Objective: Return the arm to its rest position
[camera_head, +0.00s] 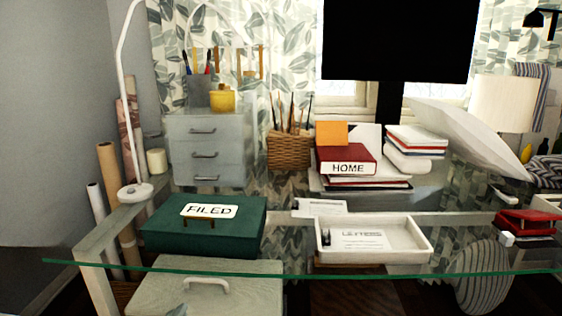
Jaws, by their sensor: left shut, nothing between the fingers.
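Neither of my grippers nor either arm can be made out in the head view. The view is filled by a glass-topped desk (300,272) with a green front edge. A dark green box labelled FILED (160,233) stands on its left side. A white tray labelled LETTERS (420,253) lies at the middle right with paper in it.
A white lamp (127,80) rises at the left. Behind are a grey drawer unit (206,133), a wicker basket of brushes (289,151), a red HOME book (345,154) and a black screen (397,40). A red item (530,221) lies at the right. Some glass between box and tray is clear.

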